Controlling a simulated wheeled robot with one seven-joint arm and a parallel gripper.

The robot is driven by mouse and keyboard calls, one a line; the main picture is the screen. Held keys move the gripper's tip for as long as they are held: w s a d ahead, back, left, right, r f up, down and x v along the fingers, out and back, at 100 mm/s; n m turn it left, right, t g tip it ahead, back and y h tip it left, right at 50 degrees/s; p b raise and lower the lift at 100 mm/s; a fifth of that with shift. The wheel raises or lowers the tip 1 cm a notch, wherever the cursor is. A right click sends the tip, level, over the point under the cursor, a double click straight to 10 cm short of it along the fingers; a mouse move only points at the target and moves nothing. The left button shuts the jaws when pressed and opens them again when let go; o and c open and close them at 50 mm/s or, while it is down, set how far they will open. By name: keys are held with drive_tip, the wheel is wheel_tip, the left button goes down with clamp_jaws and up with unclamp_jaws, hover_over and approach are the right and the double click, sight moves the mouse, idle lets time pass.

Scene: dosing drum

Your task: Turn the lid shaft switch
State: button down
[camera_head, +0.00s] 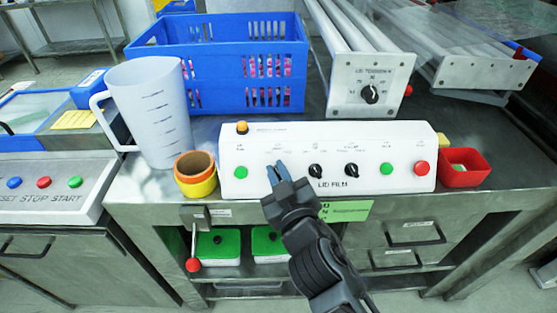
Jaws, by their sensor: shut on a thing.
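A white LID FILM control panel (262,188) stands on the metal bench. It bears a green button (240,173) at the left, two black rotary switches (316,171) (351,170) in the middle, and a green (386,169) and a red button (421,168) at the right. My gripper (277,172) is at the panel face, between the left green button and the first visible black switch. Its blue fingertips are shut on a switch there, which they hide. The small labels above the controls are too small to read, and the hidden switch's angle cannot be told.
Left of the panel are stacked tape rolls (195,176) and a white jug (148,110). A blue crate (215,80) stands behind, with a LID TENSION unit (368,88) behind right. A red bin (463,168) is at the right. A red-tipped lever (193,264) hangs below the bench edge.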

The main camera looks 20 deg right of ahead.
drive_tip(key=shift+n+y+p, duration=0.3)
drive_tip(key=shift+n+p, duration=0.3)
drive_tip(key=shift+p, duration=0.2)
drive_tip(key=c, duration=1.2)
unclamp_jaws()
drive_tip(key=shift+s+d+r+b, duration=0.15)
drive_tip(key=shift+s+b, duration=0.3)
drive_tip(key=shift+s, duration=1.5)
drive_tip(key=shift+s+a+r+b, duration=0.1)
drive_tip(key=shift+s+b, duration=0.3)
drive_tip(key=shift+s, duration=1.55)
